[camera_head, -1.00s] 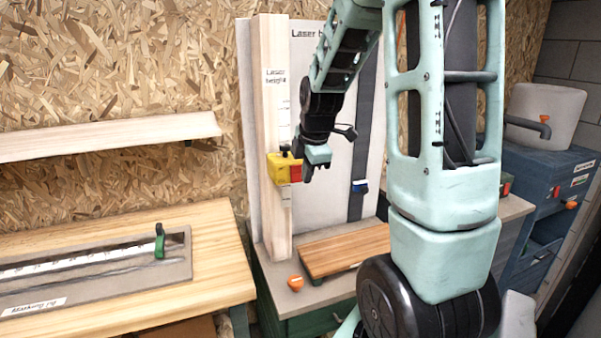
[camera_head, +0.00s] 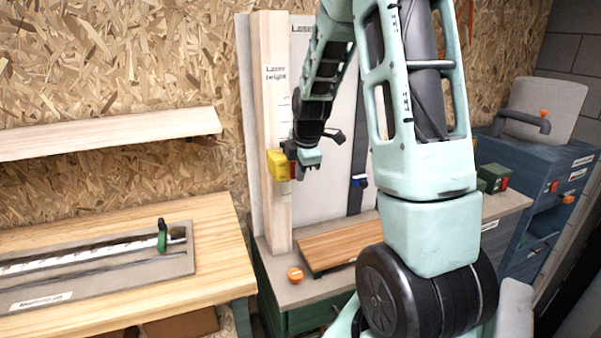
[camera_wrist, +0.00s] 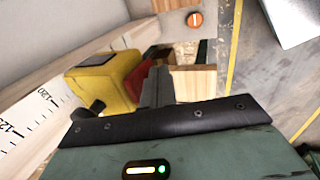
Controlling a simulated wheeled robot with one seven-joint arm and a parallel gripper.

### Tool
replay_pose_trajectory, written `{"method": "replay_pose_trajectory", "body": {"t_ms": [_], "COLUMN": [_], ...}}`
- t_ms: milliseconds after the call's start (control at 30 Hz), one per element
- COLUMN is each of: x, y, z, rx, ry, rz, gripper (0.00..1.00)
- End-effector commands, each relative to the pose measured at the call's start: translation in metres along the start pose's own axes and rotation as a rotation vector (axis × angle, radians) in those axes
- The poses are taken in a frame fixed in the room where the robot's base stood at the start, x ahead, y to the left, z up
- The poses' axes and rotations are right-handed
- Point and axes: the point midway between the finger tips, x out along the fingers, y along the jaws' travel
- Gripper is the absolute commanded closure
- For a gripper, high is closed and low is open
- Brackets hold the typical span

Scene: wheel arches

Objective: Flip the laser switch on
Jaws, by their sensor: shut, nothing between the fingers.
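A yellow box with a red part, apparently the laser, is mounted on the upright wooden post (camera_head: 273,210) with the "Laser height" scale. The yellow box (camera_head: 277,166) shows left of my gripper (camera_head: 307,166) in the head view. In the wrist view, the yellow box (camera_wrist: 98,82) has a red part (camera_wrist: 128,70) on its far side and a dark knob at its near corner. My gripper (camera_wrist: 158,86) is shut and empty, its fingers right beside the red part. I cannot tell whether they touch it. No switch is clearly visible.
A wooden board (camera_head: 340,246) and an orange knob (camera_head: 295,274) are on the cabinet top below. A workbench (camera_head: 215,230) with a marking jig stands left, under a wall shelf (camera_head: 110,133). A blue cabinet (camera_head: 545,190) stands right.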

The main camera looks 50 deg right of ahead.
Motion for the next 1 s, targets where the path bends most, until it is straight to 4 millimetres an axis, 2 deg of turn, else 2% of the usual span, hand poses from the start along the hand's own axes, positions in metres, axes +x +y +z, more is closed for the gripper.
{"method": "replay_pose_trajectory", "body": {"t_ms": [200, 1000], "x": [0.01, -0.012], "y": [0.001, 0.009], "z": [0.001, 0.0], "rx": [0.001, 0.0], "ry": [0.0, 0.0], "rz": [0.062, 0.06], "gripper": [1.0, 1.0]}}
